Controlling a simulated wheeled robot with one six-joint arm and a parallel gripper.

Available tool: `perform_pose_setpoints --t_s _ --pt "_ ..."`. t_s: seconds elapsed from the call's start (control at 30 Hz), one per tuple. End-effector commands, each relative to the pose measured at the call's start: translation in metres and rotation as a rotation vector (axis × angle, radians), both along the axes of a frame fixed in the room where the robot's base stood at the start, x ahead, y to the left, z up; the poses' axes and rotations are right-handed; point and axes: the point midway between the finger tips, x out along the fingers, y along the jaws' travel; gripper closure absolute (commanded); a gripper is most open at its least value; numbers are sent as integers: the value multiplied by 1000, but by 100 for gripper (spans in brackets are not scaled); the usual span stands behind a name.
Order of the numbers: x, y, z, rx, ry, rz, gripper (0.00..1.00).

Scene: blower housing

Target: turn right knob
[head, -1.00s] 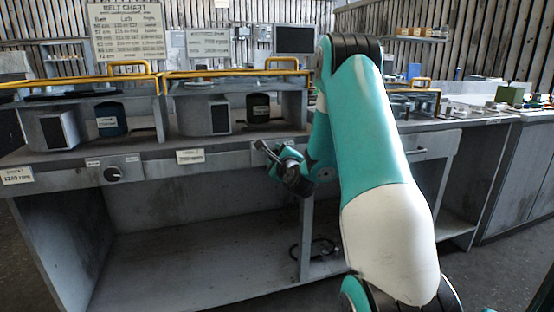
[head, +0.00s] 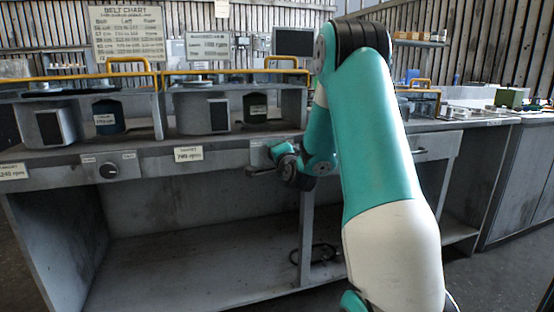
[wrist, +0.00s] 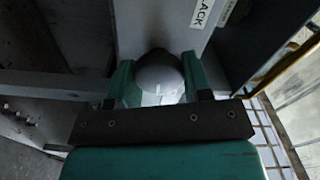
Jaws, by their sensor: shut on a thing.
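The right knob (wrist: 158,74) is a round grey knob with a short pale mark, seen close up in the wrist view on the bench's front panel. My gripper (wrist: 159,86) has one finger on each side of it and is shut on it. In the head view my gripper (head: 264,164) is at the bench front, right of the middle rpm label, and hides the right knob there. The left knob (head: 109,171), dark and round, is on the same front rail further left, with nothing touching it.
A label ending in "LACK" (wrist: 203,12) is on the panel beside the right knob. Blower housings (head: 202,113) stand on the bench under yellow rails (head: 128,73). A rpm label (head: 188,154) is between the knobs. The space under the bench is open.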

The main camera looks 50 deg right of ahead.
Motion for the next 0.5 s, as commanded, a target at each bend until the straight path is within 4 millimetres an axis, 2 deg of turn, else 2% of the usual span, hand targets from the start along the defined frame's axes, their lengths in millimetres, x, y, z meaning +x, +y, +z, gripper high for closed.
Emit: perform_pose_setpoints --t_s 0.5 --pt "0 1 -1 -157 100 2 78"
